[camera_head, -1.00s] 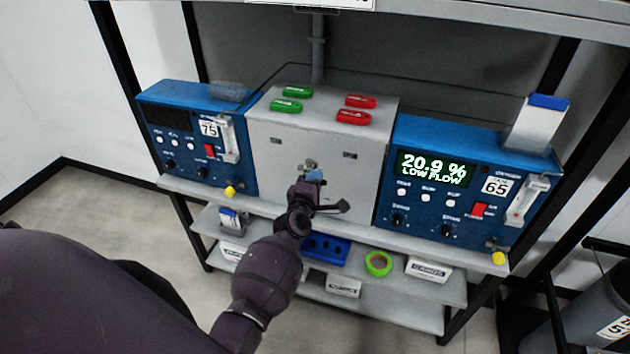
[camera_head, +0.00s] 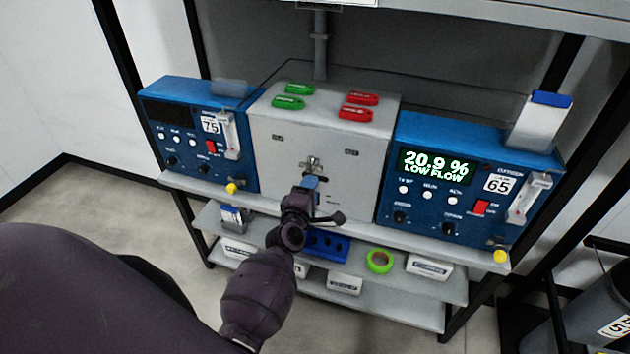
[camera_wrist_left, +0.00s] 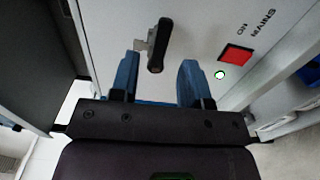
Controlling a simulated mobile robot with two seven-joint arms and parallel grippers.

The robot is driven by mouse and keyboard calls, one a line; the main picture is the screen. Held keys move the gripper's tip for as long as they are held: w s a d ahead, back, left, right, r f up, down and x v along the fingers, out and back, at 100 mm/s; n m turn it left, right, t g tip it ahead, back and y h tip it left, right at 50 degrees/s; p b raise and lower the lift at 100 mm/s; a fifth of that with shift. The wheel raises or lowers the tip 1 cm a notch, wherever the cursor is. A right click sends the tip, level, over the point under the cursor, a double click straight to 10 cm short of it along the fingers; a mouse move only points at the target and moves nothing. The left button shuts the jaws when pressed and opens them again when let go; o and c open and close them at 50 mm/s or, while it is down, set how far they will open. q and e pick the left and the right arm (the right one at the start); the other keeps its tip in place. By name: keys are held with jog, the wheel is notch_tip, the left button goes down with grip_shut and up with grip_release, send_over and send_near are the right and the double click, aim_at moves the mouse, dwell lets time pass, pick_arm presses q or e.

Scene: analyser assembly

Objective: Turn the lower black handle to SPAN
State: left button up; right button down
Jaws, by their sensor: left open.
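A black handle (camera_wrist_left: 158,45) with a metal bracket at its side sits on the light grey panel in the left wrist view. In the head view, a small metal fitting (camera_head: 312,163) shows on the front of the grey cabinet (camera_head: 358,180), just beyond my left gripper (camera_head: 309,182). My left gripper (camera_wrist_left: 158,62) is open with its blue fingers apart. In the wrist view the handle appears between the fingertips, and I see no contact. The lower front of the cabinet is partly hidden by my arm. No SPAN marking is readable. My right gripper is not in view.
A red switch (camera_wrist_left: 236,54) beside "MAINS ON" and a lit green lamp (camera_wrist_left: 219,75) are right of the handle. Blue analysers stand left (camera_head: 190,130) and right (camera_head: 430,205); the right one reads 20.9 % LOW FLOW. Green and red tags lie on the cabinet top.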

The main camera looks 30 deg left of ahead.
pick_arm(q)
jog(key=shift+v, duration=2.95)
jog(key=s+d+f+m+g+h, duration=0.2)
jog(key=s+f+m, duration=0.4)
jog(key=s+m, duration=0.3)
jog(key=s+d+f+m+g+h+b, duration=0.1)
jog(key=s+f+m, duration=0.4)
jog(key=s+m, duration=0.5)
jog(key=d+m+g+h, duration=0.1)
jog(key=d+m+g, duration=0.1)
jog(key=shift+f+m+g, duration=0.4)
